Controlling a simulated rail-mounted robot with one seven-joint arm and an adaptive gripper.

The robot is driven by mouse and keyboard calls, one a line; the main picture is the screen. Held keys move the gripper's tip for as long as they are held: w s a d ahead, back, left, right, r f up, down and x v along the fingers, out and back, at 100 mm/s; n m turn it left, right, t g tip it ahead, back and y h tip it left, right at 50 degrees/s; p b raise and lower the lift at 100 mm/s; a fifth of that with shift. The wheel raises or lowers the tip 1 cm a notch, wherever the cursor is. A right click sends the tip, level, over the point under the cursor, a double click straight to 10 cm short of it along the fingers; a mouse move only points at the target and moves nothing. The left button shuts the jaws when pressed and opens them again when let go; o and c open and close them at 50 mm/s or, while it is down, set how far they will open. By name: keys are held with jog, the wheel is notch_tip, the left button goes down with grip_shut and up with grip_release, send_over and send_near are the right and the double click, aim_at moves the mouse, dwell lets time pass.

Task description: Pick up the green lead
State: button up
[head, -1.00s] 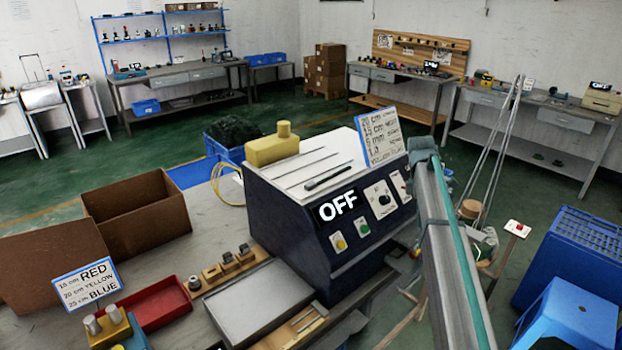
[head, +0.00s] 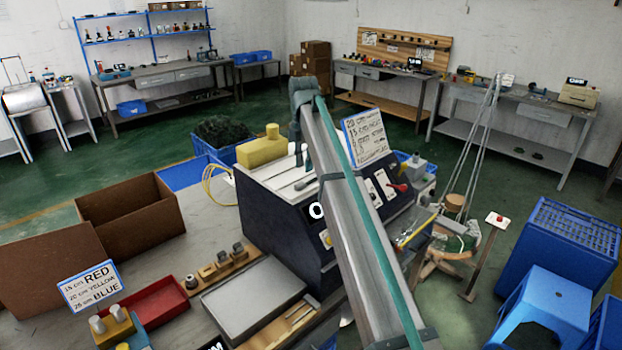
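I cannot make out a green lead for certain in the head view. A dark green-black tangle (head: 222,130) fills a blue crate (head: 199,150) behind the machine, but single strands are too small to tell. My arm rises from the bottom right across the dark blue machine (head: 275,228), with its far joint above the machine's top. The arm hides most of the machine's display, leaving only an "O".
A sign (head: 366,138) stands on the machine. A yellow block (head: 258,150) and thin rods lie on top. A grey tray (head: 253,300), red tray (head: 158,303) and open cardboard box (head: 130,213) are on the bench. Blue crates (head: 572,240) stand at right.

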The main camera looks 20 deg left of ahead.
jog(key=f+p, duration=0.1)
jog(key=f, duration=0.2)
jog(key=f+p, duration=0.1)
jog(key=shift+s+a+f+p, duration=0.1)
jog(key=shift+s+f+p, duration=0.2)
jog(key=shift+s+f, duration=0.1)
jog(key=shift+w+f, duration=0.1)
jog(key=shift+f, duration=0.5)
grip_shut()
